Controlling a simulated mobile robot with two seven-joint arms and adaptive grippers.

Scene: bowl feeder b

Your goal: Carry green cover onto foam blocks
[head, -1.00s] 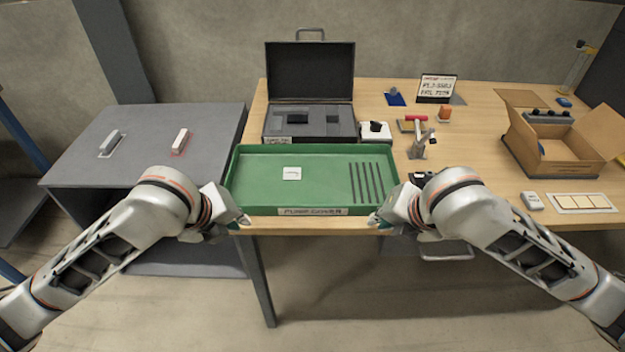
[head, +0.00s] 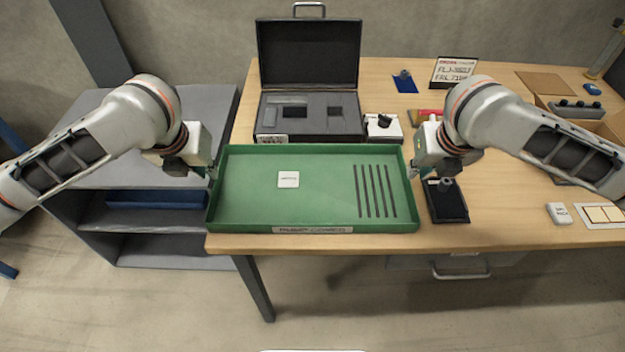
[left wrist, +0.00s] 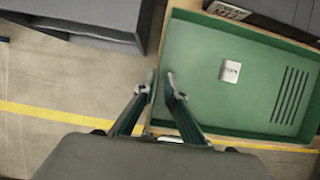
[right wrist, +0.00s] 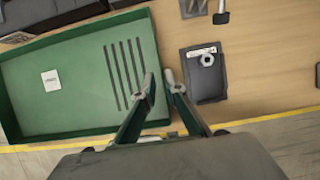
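The green cover (head: 320,192) looks like a shallow tray with raised walls, a white label and several dark slots. It lies on the wooden table at the front edge. My left gripper (head: 211,172) is at its left wall; in the left wrist view the fingertips (left wrist: 162,86) are slightly apart, on either side of the wall line. My right gripper (head: 415,172) is at its right wall; in the right wrist view the fingertips (right wrist: 160,84) are slightly apart around the wall line. Contact is not clear. I cannot make out any foam blocks.
An open dark case (head: 309,115) stands right behind the cover. A black tray with a nut (head: 447,203) lies close to the cover's right. A grey shelf unit (head: 150,215) stands left of the table. A cardboard box (head: 590,128) is at right, partly hidden by my arm.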

